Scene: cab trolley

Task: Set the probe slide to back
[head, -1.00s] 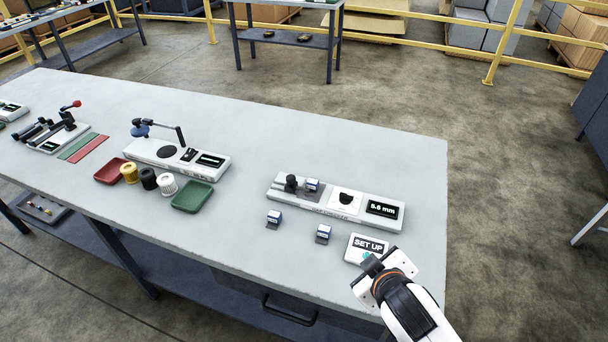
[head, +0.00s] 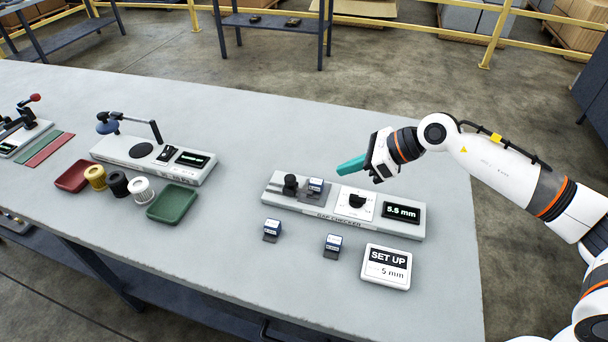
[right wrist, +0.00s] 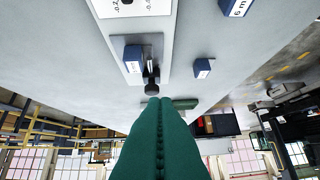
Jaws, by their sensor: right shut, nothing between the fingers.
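The gap checker (head: 330,212) is a long pale base on the table. Its probe slide has a black knob (head: 291,185) at the left end, beside a blue and white block (head: 316,186). A dial (head: 357,201) is in the middle and a display (head: 402,213) reading 5.5 mm is at the right. My right gripper (head: 340,167), with teal fingers, is shut and empty, raised above the far side of the checker. In the right wrist view the shut fingertips (right wrist: 160,101) appear just below the knob (right wrist: 152,86); the real gap is unclear. My left gripper is out of view.
Two loose blue and white blocks (head: 272,228) (head: 333,242) and a SET UP 5 mm card (head: 386,267) lie in front of the checker. A green tray (head: 172,204), several spools (head: 117,185) and another device (head: 150,155) stand left. The table behind the checker is clear.

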